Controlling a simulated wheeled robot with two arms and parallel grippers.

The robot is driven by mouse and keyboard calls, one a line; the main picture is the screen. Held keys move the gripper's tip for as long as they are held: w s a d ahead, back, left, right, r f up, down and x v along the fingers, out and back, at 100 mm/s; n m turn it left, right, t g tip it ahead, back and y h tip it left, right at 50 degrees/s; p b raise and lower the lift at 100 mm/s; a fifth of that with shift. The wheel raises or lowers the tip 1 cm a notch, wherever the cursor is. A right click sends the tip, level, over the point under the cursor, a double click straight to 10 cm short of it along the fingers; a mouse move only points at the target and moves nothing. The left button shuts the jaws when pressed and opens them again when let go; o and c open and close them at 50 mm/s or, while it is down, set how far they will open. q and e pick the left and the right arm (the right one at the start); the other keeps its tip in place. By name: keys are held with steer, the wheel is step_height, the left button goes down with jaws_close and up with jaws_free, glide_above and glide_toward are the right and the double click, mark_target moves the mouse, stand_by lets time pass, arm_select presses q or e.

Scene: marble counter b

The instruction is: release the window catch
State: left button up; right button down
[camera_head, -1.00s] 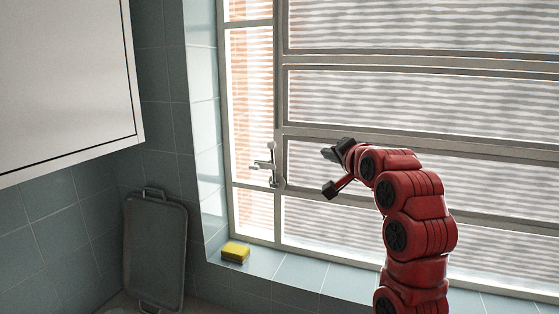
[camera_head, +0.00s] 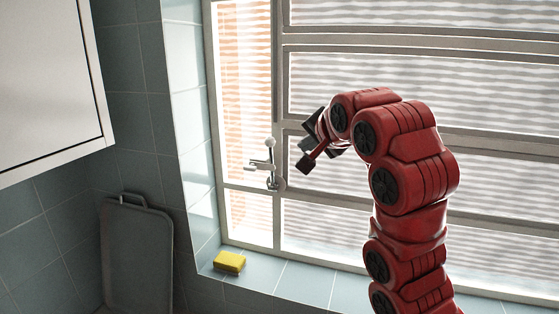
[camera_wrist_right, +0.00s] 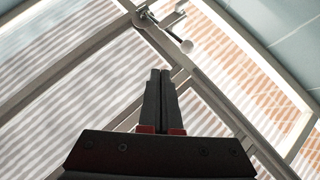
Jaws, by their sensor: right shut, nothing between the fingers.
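The window catch (camera_head: 268,165) is a pale metal fitting with a round knob at its top. It is on the upright frame bar between the narrow left pane and the wide panes. It also shows near the top of the right wrist view (camera_wrist_right: 164,25), with its knob (camera_wrist_right: 187,46) toward the fingertips. My right gripper (camera_head: 303,163) is just to the right of the catch, apart from it. In the right wrist view its two dark fingers (camera_wrist_right: 160,72) are together with nothing between them, pointing toward the catch. My left gripper is not in view.
A yellow sponge (camera_head: 229,262) lies on the tiled sill (camera_head: 290,278) below the catch. A grey tray (camera_head: 138,255) leans on the tiled wall at lower left. A white cabinet (camera_head: 45,85) hangs at upper left. The window frame (camera_head: 277,95) surrounds the catch.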

steer(key=p, duration=0.5)
glide_toward(259, 168)
steer(key=w+d+f, duration=0.2)
steer(key=w+d, duration=0.1)
steer(key=w, duration=0.2)
steer(key=shift+r, duration=0.2)
steer(key=shift+f+y+b, duration=0.25)
steer(key=shift+y+b, duration=0.05)
steer(key=shift+b, duration=0.15)
